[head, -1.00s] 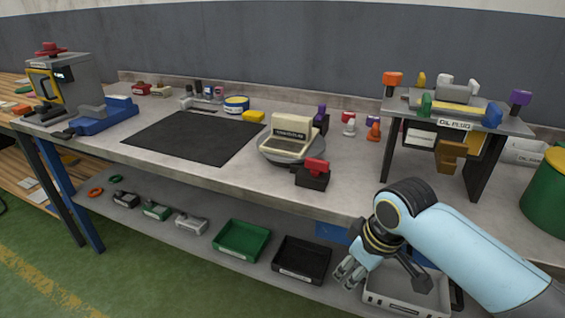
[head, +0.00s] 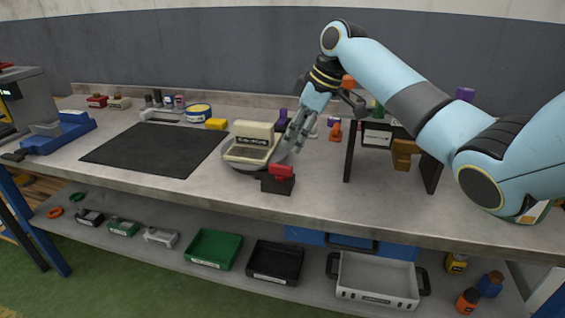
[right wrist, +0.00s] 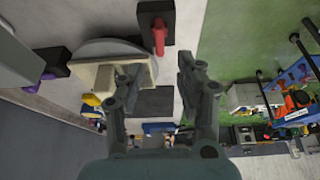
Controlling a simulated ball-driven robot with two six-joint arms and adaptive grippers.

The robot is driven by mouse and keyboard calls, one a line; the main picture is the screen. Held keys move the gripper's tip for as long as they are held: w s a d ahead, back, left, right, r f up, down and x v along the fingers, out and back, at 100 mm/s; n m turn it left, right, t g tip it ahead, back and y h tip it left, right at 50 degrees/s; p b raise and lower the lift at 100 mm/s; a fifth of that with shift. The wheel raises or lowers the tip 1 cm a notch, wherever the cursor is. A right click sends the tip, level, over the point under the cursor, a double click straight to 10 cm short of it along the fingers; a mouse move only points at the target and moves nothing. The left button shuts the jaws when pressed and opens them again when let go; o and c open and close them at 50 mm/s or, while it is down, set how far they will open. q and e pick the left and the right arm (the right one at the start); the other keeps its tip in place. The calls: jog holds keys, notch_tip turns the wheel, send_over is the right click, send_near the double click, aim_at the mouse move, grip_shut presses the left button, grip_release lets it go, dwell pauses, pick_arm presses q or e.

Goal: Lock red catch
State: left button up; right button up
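The red catch (head: 281,171) is a red handle on a small black block (head: 278,185) at the front of the bench, just right of a cream device on a round grey turntable (head: 232,164). In the right wrist view the red catch (right wrist: 159,37) shows at the top, beyond the fingertips. My right gripper (head: 291,145) is above and behind the catch, close to the cream device (head: 252,142). Its fingers are apart and empty in the right wrist view (right wrist: 158,72). My left gripper is not in view.
A black mat (head: 155,148) lies left of the turntable. A black-legged stand (head: 348,150) is to the right, partly behind my right arm. Purple and orange (head: 335,131) pieces stand behind the catch. The bench front right of the catch is clear.

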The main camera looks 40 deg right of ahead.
aim_at(282, 165)
jog(key=x, duration=0.8)
jog(key=shift+w+f, duration=0.15)
jog(key=shift+f, duration=0.15)
jog(key=shift+c, duration=0.3)
grip_shut()
